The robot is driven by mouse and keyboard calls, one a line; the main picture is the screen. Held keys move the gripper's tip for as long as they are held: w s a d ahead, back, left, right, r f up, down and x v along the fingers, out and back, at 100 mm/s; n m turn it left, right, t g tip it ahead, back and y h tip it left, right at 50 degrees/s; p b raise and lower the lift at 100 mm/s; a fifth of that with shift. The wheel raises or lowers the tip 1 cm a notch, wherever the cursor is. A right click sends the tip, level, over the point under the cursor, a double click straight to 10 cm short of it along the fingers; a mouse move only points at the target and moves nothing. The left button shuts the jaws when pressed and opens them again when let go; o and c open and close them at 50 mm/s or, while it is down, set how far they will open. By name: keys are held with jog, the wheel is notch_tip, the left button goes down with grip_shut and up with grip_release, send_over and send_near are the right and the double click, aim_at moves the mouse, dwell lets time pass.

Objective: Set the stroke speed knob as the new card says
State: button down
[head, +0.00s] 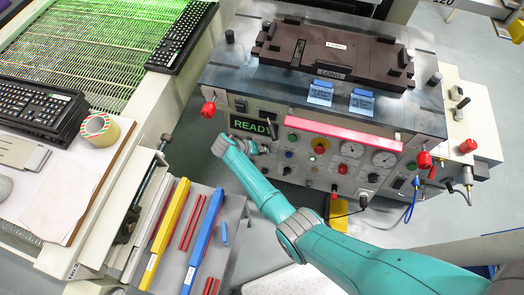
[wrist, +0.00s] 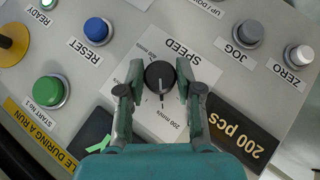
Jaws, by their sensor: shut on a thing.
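The round black speed knob (wrist: 160,76) sits between the two fingers of my gripper (wrist: 159,92) in the wrist view. The fingers are shut on it from both sides. Its white pointer line points down in the picture, toward a printed "200 mm/s" mark. The "SPEED" label (wrist: 183,60) is on the white plate around the knob. In the head view my gripper (head: 262,147) is at the machine's front panel, and the knob is hidden there.
Near the knob are a blue reset button (wrist: 98,30), a green start button (wrist: 51,91), a jog button (wrist: 249,33), a zero button (wrist: 301,54) and a "200 pcs" display (wrist: 235,127). A green "READY" screen (head: 250,125) is lit. A pink bar (head: 343,131) runs above the panel.

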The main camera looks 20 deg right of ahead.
dwell(0.4)
jog(key=c, duration=0.8)
grip_release()
jog(key=shift+o, duration=0.2)
jog(key=shift+a, duration=0.1)
jog(key=w+v, duration=0.1)
jog(key=v, duration=1)
jog(key=shift+s+a+r, duration=0.3)
jog(key=shift+s+r, duration=0.05)
jog(key=shift+s, duration=0.15)
